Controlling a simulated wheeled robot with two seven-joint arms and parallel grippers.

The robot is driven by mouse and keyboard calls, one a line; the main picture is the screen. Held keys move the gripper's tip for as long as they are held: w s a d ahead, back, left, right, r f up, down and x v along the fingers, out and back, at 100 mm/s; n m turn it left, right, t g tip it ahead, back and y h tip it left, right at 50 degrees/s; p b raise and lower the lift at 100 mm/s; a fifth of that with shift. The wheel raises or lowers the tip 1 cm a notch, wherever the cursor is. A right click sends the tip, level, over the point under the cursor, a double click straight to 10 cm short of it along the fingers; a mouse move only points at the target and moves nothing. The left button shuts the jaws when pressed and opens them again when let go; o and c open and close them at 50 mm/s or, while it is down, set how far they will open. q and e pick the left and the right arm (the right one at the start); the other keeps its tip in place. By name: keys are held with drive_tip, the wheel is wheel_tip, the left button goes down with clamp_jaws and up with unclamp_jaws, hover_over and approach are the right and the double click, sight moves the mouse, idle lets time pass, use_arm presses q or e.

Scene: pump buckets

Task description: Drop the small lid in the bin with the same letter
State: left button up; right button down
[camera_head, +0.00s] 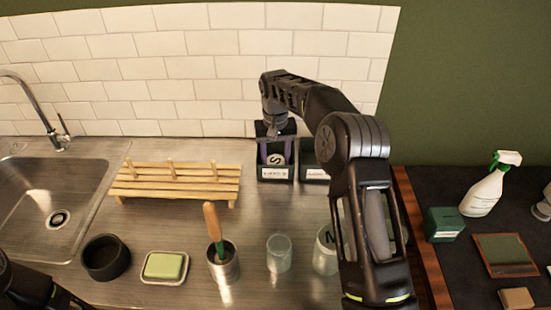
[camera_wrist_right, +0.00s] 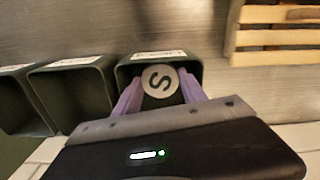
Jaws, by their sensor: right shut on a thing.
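My right gripper (camera_head: 276,150) is shut on a small round pale lid (camera_head: 276,159) marked with a dark letter S. In the right wrist view the lid (camera_wrist_right: 159,80) sits between the purple fingers of the gripper (camera_wrist_right: 160,88). It is over the mouth of a dark green bin (camera_head: 275,174); I cannot tell how far in. This bin also shows in the wrist view (camera_wrist_right: 125,72); its label is too small to read. A second bin (camera_head: 314,173) stands to its right, partly behind my arm. My left gripper is out of view.
The wrist view shows further bins (camera_wrist_right: 68,95) in the row. A wooden rack (camera_head: 180,183) stands left of the bins. A jar marked N (camera_head: 325,252), a clear glass (camera_head: 279,253), a brush holder (camera_head: 223,265) and a soap dish (camera_head: 164,267) stand in front.

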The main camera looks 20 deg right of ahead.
drive_tip(key=shift+f, duration=0.7)
drive_tip(key=shift+f+b, duration=0.35)
drive_tip(key=shift+f, duration=0.2)
drive_tip(key=c, duration=0.9)
unclamp_jaws()
